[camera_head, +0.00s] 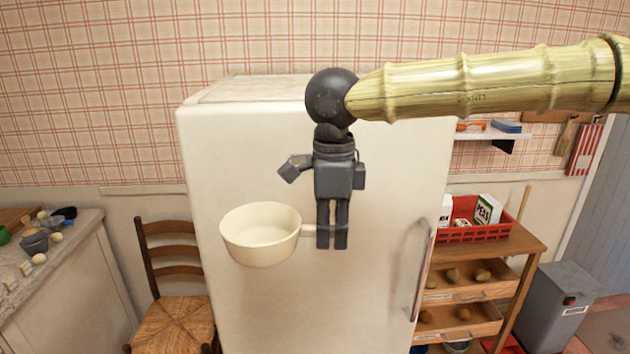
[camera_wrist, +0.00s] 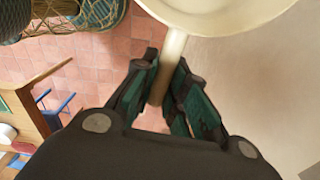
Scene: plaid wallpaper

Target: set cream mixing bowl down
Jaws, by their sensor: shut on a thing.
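The cream mixing bowl (camera_head: 258,250) hangs in the air in front of the white fridge in the head view. It looks upright, with its opening facing up. A straight handle (camera_head: 308,231) sticks out from its right side. My gripper (camera_head: 332,236) points down and is shut on this handle. In the wrist view, the two fingers of my gripper (camera_wrist: 160,88) close around the handle, and part of the bowl (camera_wrist: 215,12) shows at the top edge. The bowl appears empty.
The fridge (camera_head: 330,290) stands right behind the bowl, its top above the bowl's height. A wooden chair (camera_head: 172,310) and a cluttered counter (camera_head: 70,262) are at left. A wooden shelf unit (camera_head: 520,248) with a red crate (camera_head: 462,234) and a grey bin (camera_head: 556,300) are at right.

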